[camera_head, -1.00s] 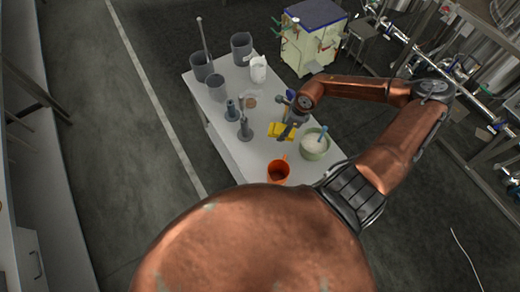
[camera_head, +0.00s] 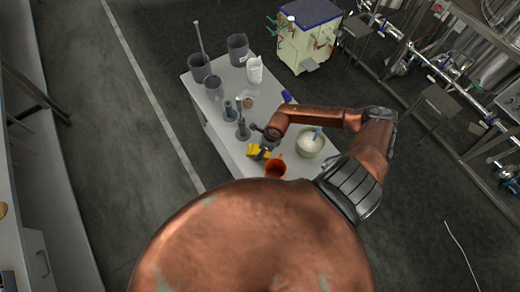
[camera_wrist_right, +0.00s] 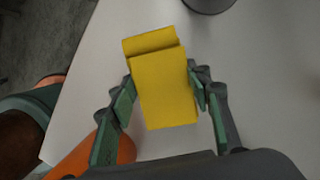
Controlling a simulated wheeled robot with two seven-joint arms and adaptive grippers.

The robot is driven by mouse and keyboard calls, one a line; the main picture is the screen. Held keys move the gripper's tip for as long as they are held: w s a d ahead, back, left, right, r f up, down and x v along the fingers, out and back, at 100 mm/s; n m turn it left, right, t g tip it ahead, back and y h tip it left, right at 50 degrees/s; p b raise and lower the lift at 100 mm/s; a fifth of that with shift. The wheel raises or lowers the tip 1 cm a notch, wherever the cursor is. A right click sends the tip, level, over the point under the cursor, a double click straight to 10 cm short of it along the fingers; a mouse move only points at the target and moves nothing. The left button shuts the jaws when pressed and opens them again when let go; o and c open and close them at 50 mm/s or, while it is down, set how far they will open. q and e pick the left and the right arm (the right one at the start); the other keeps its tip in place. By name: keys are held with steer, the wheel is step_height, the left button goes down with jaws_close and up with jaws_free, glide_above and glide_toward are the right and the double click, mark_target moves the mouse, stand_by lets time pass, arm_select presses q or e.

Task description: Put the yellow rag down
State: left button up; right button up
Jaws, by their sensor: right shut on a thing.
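The yellow rag (camera_head: 253,149) is at my right gripper (camera_head: 262,152), over the white table (camera_head: 232,151) between the orange jug and a grey metal piece. In the right wrist view the folded rag (camera_wrist_right: 165,88) lies between the two green-padded fingers of my right gripper (camera_wrist_right: 165,103). The gripper is shut on it. The table surface (camera_wrist_right: 255,50) shows behind the rag; I cannot tell whether the rag touches it. My left gripper is not in view.
An orange jug (camera_head: 275,169) stands close to the right gripper. A pale green bowl (camera_head: 309,143) with white contents is to the right. Grey cups (camera_head: 238,49) and a white container (camera_head: 254,70) stand at the far end. A blue item (camera_head: 288,96) lies at the table's right edge.

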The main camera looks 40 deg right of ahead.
steer(key=shift+f, duration=0.1)
steer(key=o, duration=1.5)
steer(key=shift+o, duration=0.2)
steer(key=b+v, duration=0.2)
steer(key=v, duration=1)
steer(key=shift+b, duration=0.35)
steer(key=shift+w, duration=0.1)
